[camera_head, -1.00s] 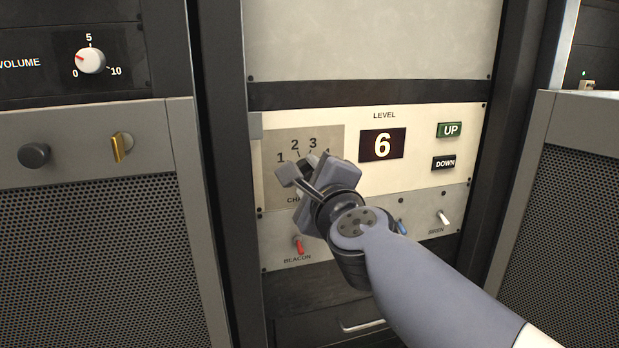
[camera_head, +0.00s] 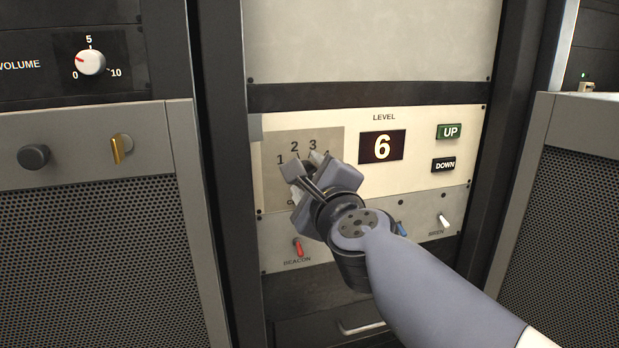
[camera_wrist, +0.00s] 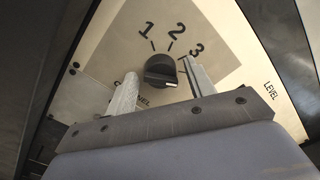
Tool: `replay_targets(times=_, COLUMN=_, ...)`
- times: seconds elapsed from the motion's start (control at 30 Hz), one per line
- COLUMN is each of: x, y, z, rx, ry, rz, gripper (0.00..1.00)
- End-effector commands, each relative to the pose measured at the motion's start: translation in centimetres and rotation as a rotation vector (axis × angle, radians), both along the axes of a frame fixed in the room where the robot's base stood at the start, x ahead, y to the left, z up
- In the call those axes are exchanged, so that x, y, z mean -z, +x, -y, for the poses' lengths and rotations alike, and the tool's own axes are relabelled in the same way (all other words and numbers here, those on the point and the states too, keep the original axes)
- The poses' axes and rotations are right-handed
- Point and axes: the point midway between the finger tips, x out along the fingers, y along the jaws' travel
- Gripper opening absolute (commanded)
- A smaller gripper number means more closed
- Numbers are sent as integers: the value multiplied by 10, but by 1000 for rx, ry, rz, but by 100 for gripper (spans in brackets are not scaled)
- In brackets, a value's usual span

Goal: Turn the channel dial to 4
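The channel dial (camera_wrist: 160,71) is a black round knob on a grey-beige plate. In the wrist view the numbers 1, 2 and 3 show around it, and a small white mark shows on its lower right side. The 4 is hidden by my gripper. My gripper (camera_wrist: 159,76) is open, with one finger on each side of the dial and a narrow gap visible beside the knob. In the head view my gripper (camera_head: 306,170) is in front of the dial and covers most of it.
Right of the dial are the level display (camera_head: 382,146) reading 6, the green UP button (camera_head: 450,131) and the black DOWN button (camera_head: 444,164). Below are the red beacon switch (camera_head: 298,247), a blue switch (camera_head: 401,229) and the white siren switch (camera_head: 444,221).

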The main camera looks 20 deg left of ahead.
Motion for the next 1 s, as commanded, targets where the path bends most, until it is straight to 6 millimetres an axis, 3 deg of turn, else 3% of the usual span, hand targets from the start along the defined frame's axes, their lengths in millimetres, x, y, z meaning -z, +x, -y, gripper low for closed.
replay_targets(times=0.43, x=-2, y=-10, z=6, rx=0, ry=0, rz=2, gripper=55)
replay_targets(times=1.0, x=-3, y=-83, z=50, rx=-1, ry=1, rz=2, gripper=55)
